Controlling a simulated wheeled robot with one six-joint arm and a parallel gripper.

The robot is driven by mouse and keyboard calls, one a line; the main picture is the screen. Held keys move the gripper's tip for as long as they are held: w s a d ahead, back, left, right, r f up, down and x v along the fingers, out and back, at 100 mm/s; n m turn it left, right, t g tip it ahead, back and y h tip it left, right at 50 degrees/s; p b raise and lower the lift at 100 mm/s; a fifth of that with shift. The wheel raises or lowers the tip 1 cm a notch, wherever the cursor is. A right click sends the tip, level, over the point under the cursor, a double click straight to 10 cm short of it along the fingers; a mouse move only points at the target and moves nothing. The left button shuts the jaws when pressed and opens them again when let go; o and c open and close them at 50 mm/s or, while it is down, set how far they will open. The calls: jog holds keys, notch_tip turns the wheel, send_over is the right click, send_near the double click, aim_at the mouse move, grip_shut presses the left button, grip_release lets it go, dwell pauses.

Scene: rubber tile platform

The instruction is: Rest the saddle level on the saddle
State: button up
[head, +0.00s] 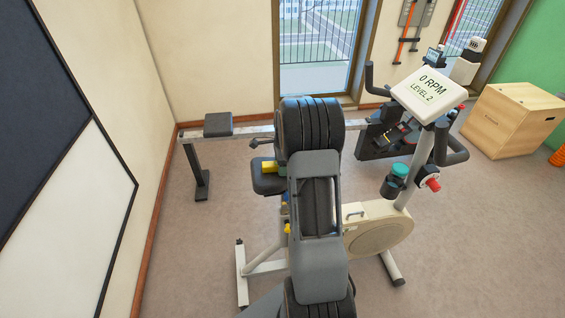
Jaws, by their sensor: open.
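The exercise bike's dark saddle (266,186) shows just left of my arm in the head view. Its right part is hidden behind the arm. My gripper is not clearly visible; my own arm links fill the middle of the picture and hide that area.
The bike's console (428,92) reads 0 RPM, LEVEL 2. A teal-topped cup (398,172) is by its post. A rowing machine (218,124) stands behind, with a wooden box (513,120) at right. Floor (190,260) is clear at lower left.

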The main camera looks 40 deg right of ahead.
notch_tip(320, 180, up, 14)
jog(key=b, duration=0.1)
jog(key=shift+s+d+b, duration=0.25)
jog(key=shift+d+b, duration=0.05)
jog(key=shift+d, duration=0.15)
jog(key=shift+f, duration=0.15)
dwell(0.4)
jog(key=s+a+n+t, duration=0.2)
jog(key=s+a+n, duration=0.6)
jog(key=a+n, duration=0.3)
jog(key=s+a+n+t, duration=0.2)
jog(key=s+a+n, duration=0.7)
jog(key=a+n, duration=0.3)
jog(key=shift+s+a+h, duration=0.2)
jog(key=shift+a+h, duration=0.2)
jog(key=shift+a, duration=0.1)
jog(key=shift+c, duration=0.2)
